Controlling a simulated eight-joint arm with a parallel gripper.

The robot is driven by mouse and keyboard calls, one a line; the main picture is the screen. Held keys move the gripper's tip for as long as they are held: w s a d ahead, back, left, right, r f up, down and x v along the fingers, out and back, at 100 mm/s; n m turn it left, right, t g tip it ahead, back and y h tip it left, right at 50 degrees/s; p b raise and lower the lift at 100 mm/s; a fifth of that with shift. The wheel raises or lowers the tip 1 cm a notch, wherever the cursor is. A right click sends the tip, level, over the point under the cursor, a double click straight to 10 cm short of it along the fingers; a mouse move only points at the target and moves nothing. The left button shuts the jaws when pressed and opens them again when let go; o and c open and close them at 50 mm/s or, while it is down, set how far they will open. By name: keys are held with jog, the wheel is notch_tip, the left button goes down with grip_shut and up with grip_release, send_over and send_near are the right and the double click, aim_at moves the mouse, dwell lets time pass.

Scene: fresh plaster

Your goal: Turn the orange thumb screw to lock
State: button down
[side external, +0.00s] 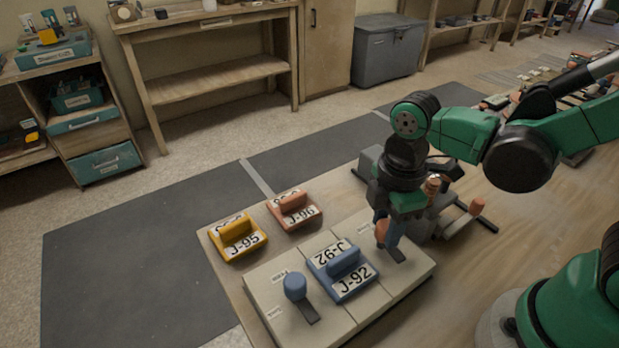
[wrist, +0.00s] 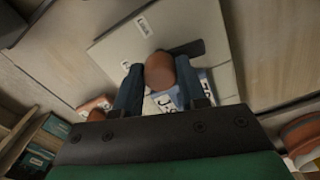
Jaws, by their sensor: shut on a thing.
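The orange thumb screw (wrist: 160,71) has a rounded head and sits between the two fingers of my gripper (wrist: 158,88) in the wrist view. In the side view my gripper (side external: 386,228) points down over the right end of the pale plate, and the screw head (side external: 381,231) shows partly behind a finger. My gripper is shut on the screw head. A dark flat bar (side external: 397,255) extends from beside the screw over the plate; it also shows in the wrist view (wrist: 189,48). The screw's shaft is hidden.
The pale plate (side external: 270,269) carries a blue J-92 block (side external: 345,264) and a blue knob (side external: 295,286) with its own dark bar. Yellow J-95 (side external: 238,236) and pink J-96 (side external: 293,209) blocks stand behind. A grey fixture (side external: 433,217) with orange knobs stands close right.

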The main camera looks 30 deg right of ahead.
aim_at(387, 225)
jog(key=m, duration=1.2)
jog(key=shift+a, duration=0.1)
jog(key=shift+m, duration=2.2)
jog(key=shift+c, duration=2.4)
grip_release()
jog(key=shift+r, duration=0.1)
jog(key=shift+r, duration=2.7)
